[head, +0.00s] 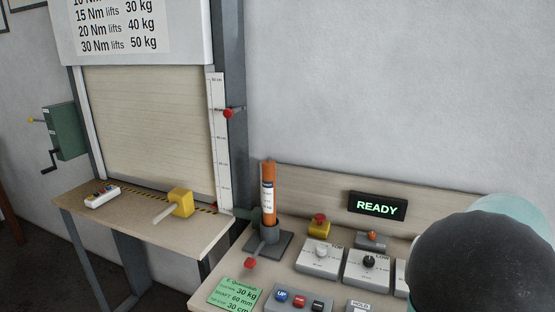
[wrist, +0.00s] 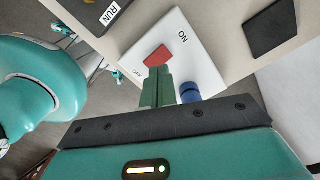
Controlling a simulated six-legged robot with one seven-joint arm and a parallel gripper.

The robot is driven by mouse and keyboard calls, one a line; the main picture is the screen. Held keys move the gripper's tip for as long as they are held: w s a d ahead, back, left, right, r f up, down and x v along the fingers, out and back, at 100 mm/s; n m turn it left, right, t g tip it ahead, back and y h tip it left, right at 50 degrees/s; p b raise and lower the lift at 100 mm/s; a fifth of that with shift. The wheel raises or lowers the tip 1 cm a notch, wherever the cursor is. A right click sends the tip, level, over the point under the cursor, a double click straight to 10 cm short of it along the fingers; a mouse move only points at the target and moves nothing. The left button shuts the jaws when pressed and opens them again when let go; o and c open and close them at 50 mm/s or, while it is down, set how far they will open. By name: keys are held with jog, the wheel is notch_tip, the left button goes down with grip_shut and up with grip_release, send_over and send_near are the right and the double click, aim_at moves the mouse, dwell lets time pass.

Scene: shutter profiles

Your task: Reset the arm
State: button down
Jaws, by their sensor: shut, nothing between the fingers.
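My gripper (wrist: 156,78) shows in the wrist view as two green fingers pressed together, shut and empty. Its tips are beside a red piece (wrist: 158,54) on a white plate (wrist: 200,60) marked ON and OFF; I cannot tell whether they touch it. A blue cylinder (wrist: 190,92) is just right of the fingers, its lower part hidden by my gripper's body. In the head view my arm, dark and teal, covers the lower right corner, and the gripper does not show there.
The head view shows a console with a READY display (head: 377,206), an upright orange cylinder (head: 268,185), a yellow box with a red button (head: 319,225) and several switch boxes. At left, a bench (head: 150,225) holds a yellow block (head: 181,202) below a slatted shutter (head: 150,130).

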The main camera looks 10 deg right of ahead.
jog(key=w+a+r+n+t+y, duration=0.1)
jog(key=w+a+r+n, duration=0.1)
jog(key=a+n, duration=0.65)
jog(key=w+a+r+n+t, duration=0.1)
jog(key=a+r+n+t, duration=0.15)
jog(key=a+n, duration=0.6)
jog(key=s+a+r+n+t, duration=0.1)
jog(key=s+a+r+n, duration=0.1)
jog(key=a+n, duration=0.4)
jog(key=s+a+r+n+t+h, duration=0.1)
jog(key=s+a+r+n, duration=0.2)
jog(key=a, duration=0.9)
jog(key=s+n, duration=0.1)
jog(key=n, duration=0.2)
jog(key=shift+n, duration=0.3)
